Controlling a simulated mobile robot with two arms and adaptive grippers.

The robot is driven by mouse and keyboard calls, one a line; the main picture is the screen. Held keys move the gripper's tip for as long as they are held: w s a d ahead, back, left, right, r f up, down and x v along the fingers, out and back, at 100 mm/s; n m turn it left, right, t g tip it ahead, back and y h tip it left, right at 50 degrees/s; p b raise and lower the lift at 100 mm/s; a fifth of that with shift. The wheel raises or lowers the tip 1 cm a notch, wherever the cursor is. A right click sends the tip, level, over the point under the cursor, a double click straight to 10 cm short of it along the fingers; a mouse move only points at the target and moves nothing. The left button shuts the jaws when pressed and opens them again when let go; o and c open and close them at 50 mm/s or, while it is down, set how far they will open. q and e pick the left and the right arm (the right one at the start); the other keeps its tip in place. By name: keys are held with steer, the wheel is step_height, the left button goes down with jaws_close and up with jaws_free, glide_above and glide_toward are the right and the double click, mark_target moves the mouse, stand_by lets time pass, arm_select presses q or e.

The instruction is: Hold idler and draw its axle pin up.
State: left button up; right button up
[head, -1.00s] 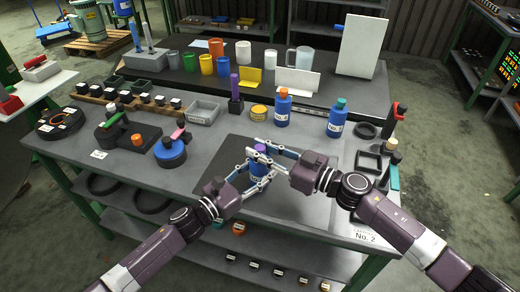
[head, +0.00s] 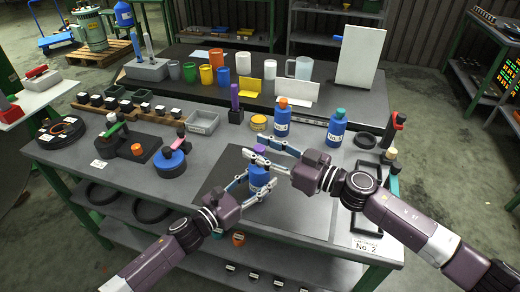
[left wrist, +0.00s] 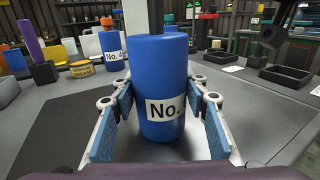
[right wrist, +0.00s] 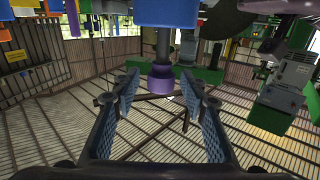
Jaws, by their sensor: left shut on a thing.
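The idler is a blue cylinder (head: 259,179) with a white "No." label, upright over the dark mat; it fills the middle of the left wrist view (left wrist: 160,70). My left gripper (head: 250,183) is shut on its sides. A dark axle pin (left wrist: 155,18) stands out of its top. The pin's purple knob (head: 259,149) is well above the blue body. In the right wrist view, the knob (right wrist: 160,82) hangs below the body, as that view is upside down. My right gripper (right wrist: 160,95) is open, its fingers either side of the knob with small gaps.
A blue bottle with an orange cap (head: 282,120) and one with a teal cap (head: 337,127) stand behind the grippers. A grey tray (head: 202,123) and a blue round part with a pink handle (head: 171,163) are to the left. The dark mat (head: 310,210) is otherwise bare.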

arm_select(q)
steer(key=shift+f, duration=0.1)
arm_select(e)
steer(key=shift+f, duration=0.15)
steer(key=shift+s+d, duration=0.15)
steer(key=shift+d, duration=0.2)
steer(key=v, duration=1.1)
steer(key=shift+s, duration=0.1)
arm_select(q)
steer(key=o, duration=1.7)
arm_select(e)
steer(key=shift+d, duration=0.1)
arm_select(q)
steer(key=v, duration=1.2)
steer(key=shift+s+d, duration=0.1)
steer(key=shift+d, duration=0.05)
